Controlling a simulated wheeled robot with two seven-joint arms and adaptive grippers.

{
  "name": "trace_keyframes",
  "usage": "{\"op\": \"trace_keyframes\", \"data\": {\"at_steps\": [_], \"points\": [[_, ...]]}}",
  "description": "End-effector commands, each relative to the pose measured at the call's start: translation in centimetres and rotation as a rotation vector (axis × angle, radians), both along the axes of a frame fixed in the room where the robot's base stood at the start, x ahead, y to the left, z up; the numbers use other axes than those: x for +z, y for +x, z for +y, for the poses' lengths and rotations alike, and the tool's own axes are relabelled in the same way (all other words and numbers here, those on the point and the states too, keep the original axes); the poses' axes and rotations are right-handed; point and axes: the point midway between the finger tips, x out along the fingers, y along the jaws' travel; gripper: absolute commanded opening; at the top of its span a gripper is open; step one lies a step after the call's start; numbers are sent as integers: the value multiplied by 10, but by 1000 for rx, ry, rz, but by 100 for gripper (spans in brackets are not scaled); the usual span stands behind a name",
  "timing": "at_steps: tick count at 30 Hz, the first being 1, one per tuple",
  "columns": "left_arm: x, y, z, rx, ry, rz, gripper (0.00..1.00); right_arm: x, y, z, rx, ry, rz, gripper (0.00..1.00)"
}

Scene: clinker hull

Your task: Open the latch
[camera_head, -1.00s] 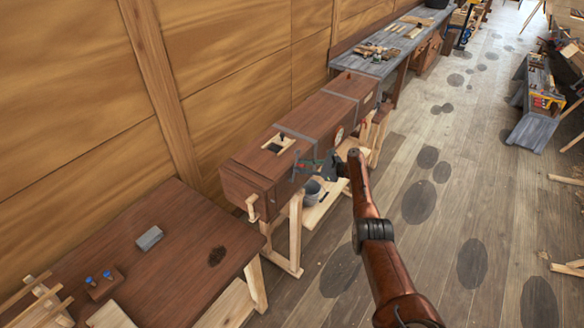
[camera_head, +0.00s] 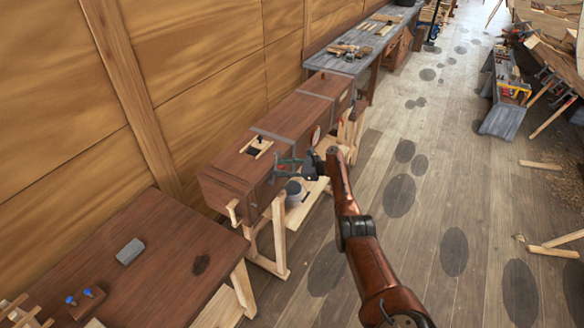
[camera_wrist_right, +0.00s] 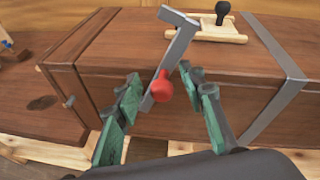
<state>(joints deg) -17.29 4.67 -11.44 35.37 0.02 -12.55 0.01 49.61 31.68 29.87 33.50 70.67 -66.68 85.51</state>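The latch (camera_wrist_right: 177,48) is a grey metal bar with a red knob (camera_wrist_right: 162,88) on the front of a long brown wooden chest (camera_wrist_right: 130,60). In the right wrist view the bar leans, its upper end bent over the chest's top edge. My right gripper (camera_wrist_right: 160,103) is open, its green fingers on either side of the knob with gaps. The chest (camera_head: 222,180) stands on a pale wooden trestle. My left gripper is not in view.
A brown table (camera_head: 150,265) with a grey block (camera_head: 130,251) and blue-topped items stands at the lower left. A grey bucket (camera_head: 293,190) sits on the shelf under the chest. A grey workbench (camera_head: 365,60) stands farther back.

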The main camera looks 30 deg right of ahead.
Motion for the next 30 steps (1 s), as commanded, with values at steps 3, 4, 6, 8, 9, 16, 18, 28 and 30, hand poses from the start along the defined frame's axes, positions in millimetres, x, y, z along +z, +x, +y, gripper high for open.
{"op": "trace_keyframes", "data": {"at_steps": [3, 4, 6, 8, 9, 16, 18, 28, 30], "points": [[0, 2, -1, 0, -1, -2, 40, 2, -6, -5, -1, -1, -1, 37], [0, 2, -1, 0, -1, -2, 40, 2, -9, -7, -1, -2, -2, 37], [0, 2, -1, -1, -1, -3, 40, 5, -15, -11, 0, -2, -1, 37], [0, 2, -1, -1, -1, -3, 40, 7, -20, -15, -2, -2, -2, 37], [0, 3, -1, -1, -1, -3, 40, 9, -25, -19, -2, -4, -1, 37], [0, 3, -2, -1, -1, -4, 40, 24, -60, -45, -5, -3, -3, 37], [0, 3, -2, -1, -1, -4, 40, 28, -69, -51, -3, -4, -2, 37], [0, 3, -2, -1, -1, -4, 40, 38, -89, -65, -2, 0, -2, 37], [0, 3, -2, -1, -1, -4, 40, 38, -90, -65, -2, 0, -2, 37]]}}
